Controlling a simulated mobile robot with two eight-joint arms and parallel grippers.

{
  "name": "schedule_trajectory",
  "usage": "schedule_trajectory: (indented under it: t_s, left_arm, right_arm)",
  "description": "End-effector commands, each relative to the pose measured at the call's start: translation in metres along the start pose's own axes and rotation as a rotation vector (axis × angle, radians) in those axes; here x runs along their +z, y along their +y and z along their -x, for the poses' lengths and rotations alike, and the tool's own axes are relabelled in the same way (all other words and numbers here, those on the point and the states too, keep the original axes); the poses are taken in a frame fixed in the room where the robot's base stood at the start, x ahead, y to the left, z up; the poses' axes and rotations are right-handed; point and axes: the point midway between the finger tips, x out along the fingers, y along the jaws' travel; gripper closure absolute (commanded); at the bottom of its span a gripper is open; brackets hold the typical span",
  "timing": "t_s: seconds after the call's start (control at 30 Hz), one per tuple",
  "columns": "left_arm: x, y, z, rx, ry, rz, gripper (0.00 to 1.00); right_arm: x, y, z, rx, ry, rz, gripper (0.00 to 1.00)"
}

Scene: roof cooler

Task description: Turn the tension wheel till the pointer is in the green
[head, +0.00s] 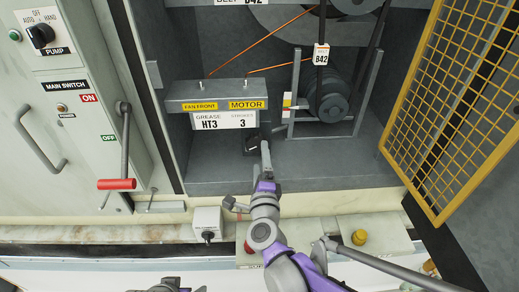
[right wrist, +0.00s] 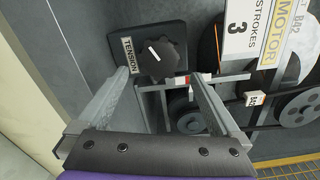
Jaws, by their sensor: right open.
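The tension wheel (right wrist: 160,60) is a black lobed knob with a white line on its face. It sits on a dark box with a white TENSION label (right wrist: 129,55). In the head view the dark box (head: 250,147) is mostly hidden behind my right gripper (head: 265,158). In the right wrist view my right gripper (right wrist: 162,80) is open and empty, its fingertips on either side of the wheel's lower part; I cannot tell if they touch it. A small strip with red and white (right wrist: 181,81) shows beyond the wheel; its pointer cannot be made out. Only a dark part of my left arm shows at the bottom edge.
A grease sign (head: 224,121) and ledge hang above the wheel. A motor (head: 325,95) with belts stands right of it. A yellow mesh door (head: 455,100) stands open at right. A red-handled lever (head: 117,184) sticks out at left.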

Motion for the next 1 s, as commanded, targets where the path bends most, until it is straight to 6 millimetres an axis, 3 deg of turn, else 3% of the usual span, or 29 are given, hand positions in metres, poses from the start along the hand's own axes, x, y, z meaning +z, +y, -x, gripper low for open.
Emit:
schedule_trajectory:
  t_s: [0.1,0.3,0.83,1.0]
  left_arm:
    - [0.0,0.0,0.0,0.0,0.0,0.0,0.0]
    - [0.0,0.0,-0.001,0.0,0.0,0.0,0.0]
    - [0.0,0.0,0.0,0.0,0.0,0.0,0.0]
    - [-0.005,0.0,0.008,0.0,0.003,0.0,0.0]
  right_arm:
    - [0.001,0.0,0.021,0.001,-0.002,-0.001,0.0]
    - [0.0,0.0,0.036,0.0,0.0,0.0,0.0]
    - [0.0,-0.001,0.038,0.001,-0.003,0.007,0.0]
    - [0.002,-0.016,0.046,0.03,-0.103,0.195,0.0]
